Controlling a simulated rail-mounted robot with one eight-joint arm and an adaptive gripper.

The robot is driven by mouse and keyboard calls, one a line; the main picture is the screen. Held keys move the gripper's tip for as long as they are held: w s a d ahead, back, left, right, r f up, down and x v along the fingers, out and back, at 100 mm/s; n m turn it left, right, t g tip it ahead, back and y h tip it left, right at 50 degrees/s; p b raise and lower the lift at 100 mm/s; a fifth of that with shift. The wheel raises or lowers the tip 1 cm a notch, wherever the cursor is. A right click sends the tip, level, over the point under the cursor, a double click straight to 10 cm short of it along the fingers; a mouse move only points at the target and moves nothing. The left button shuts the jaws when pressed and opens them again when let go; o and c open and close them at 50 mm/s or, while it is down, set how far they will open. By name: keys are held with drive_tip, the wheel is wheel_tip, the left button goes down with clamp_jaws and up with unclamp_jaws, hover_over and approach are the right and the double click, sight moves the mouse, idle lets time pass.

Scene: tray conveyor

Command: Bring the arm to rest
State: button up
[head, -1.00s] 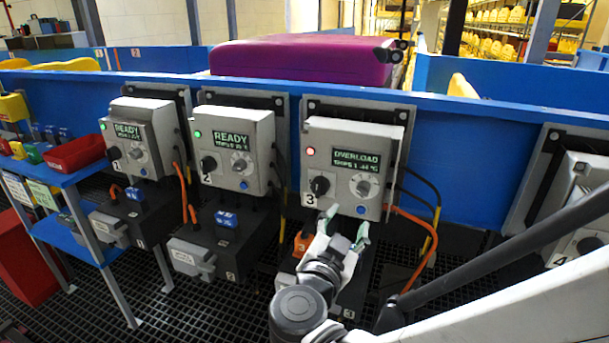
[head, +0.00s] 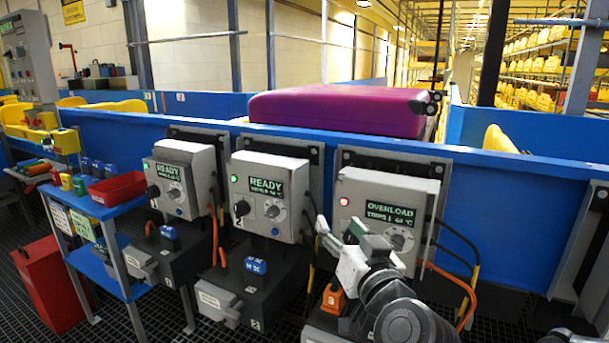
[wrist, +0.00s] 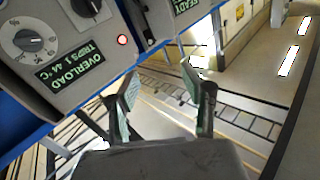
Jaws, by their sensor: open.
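My gripper (head: 337,240) is open and empty in the head view, in front of the third control box (head: 383,212). That box has a lit red lamp and a display reading OVERLOAD. In the wrist view my gripper (wrist: 164,108) has its two fingers spread with nothing between them. The overload box (wrist: 62,50) is at the upper left there, apart from the fingers. My arm covers the lower part of the third box and some of its dial in the head view.
Two boxes reading READY, the first (head: 183,180) and the second (head: 266,187), show green lamps to the left. A blue rack (head: 110,211) holds a red bin (head: 117,189). A purple item (head: 340,108) lies behind the blue conveyor wall (head: 490,168). Orange cables hang beside the boxes.

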drive_tip(key=s+d+f+g+h, duration=0.5)
drive_tip(key=s+d+f+g, duration=0.6)
drive_tip(key=s+d+f, duration=0.35)
wheel_tip(320, 180, up, 18)
drive_tip(key=a+p, duration=0.1)
drive_tip(key=p, duration=1.6)
drive_tip(key=shift+s+m, duration=0.2)
drive_tip(key=shift+m, duration=0.1)
